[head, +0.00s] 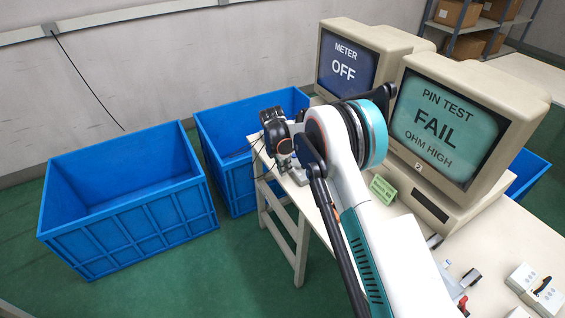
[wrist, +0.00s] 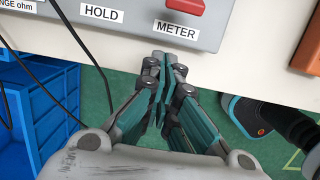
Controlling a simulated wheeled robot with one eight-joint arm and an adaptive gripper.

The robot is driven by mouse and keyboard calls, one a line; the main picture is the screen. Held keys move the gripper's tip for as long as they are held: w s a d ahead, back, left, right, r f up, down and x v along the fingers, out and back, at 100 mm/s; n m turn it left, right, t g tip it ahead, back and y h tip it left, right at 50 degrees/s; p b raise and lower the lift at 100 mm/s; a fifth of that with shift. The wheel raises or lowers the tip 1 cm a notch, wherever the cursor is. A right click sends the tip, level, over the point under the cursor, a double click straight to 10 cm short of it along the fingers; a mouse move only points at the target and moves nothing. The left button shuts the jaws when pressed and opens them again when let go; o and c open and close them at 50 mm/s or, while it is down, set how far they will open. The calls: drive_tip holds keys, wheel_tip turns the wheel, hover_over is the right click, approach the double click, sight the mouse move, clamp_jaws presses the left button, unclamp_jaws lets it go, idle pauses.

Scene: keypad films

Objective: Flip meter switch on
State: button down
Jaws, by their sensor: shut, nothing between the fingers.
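In the wrist view a grey meter box (wrist: 142,36) lies at the top, with labels reading HOLD and METER. A red switch (wrist: 186,6) sits just above the METER label, cut by the top edge of the view. My gripper (wrist: 164,58) is shut and empty. Its tips appear just below the METER label in the picture, apart from the switch; height over the table is hard to tell. In the head view the left monitor (head: 346,68) reads METER OFF. My arm hides most of the meter there.
The right monitor (head: 447,125) reads PIN TEST FAIL OHM HIGH. A green tent card (head: 383,189) stands before it on the white table (head: 405,262). Blue crates (head: 130,225) stand on the floor at left. An orange-brown object (wrist: 308,45) lies right of the meter. Dark cables hang at left.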

sight(300, 159)
drive_tip(key=shift+w+d+r+b, duration=0.2)
drive_tip(key=shift+w+d+r, duration=0.35)
drive_tip(key=shift+d, duration=0.2)
drive_tip(key=shift+w+d+r+b, duration=0.15)
drive_tip(key=shift+w+d+r, duration=0.3)
drive_tip(key=shift+d, duration=0.25)
drive_tip(key=shift+w+d+r+g+y, duration=0.15)
drive_tip(key=shift+d+r+g+y, duration=0.1)
drive_tip(key=shift+r+g+y, duration=0.25)
drive_tip(key=shift+f, duration=0.1)
drive_tip(key=shift+w+d+r+p, duration=0.3)
drive_tip(key=shift+w+d+r, duration=0.2)
drive_tip(key=shift+d, duration=0.2)
drive_tip(key=shift+w+d+r+y, duration=0.15)
drive_tip(key=shift+d+y, duration=0.15)
drive_tip(key=shift+w+d+r+g+y, duration=0.1)
drive_tip(key=shift+w+d+g+y, duration=0.1)
drive_tip(key=shift+g+y, duration=0.15)
drive_tip(key=shift+w+d+r, duration=0.15)
drive_tip(key=shift+w+d, duration=0.2)
drive_tip(key=shift+d, duration=0.25)
drive_tip(key=shift+r, duration=0.25)
